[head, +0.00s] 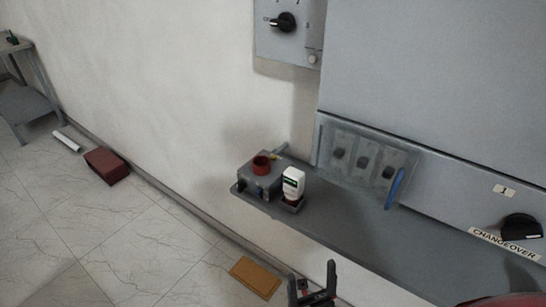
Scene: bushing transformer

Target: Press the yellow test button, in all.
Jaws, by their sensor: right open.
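No yellow test button can be made out clearly. A small grey box (259,182) with a dark red ring-shaped part (262,165) on top sits at the left end of a grey wall shelf (330,228). Small dark details show on the box's front, too small to tell. A white handheld device (293,183) with a dark display stands upright in a small holder beside the box. My right gripper (312,279) is at the bottom edge of the head view, fingers apart and empty, below and in front of the shelf. My left gripper is not in view.
A grey cabinet (430,75) has a switch panel (367,160), a blue handle (395,188) and a black changeover knob (521,227). A rotary-switch box (287,30) hangs above. A brown box (107,166) and orange-brown panel (255,277) lie on the floor. The shelf's middle is clear.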

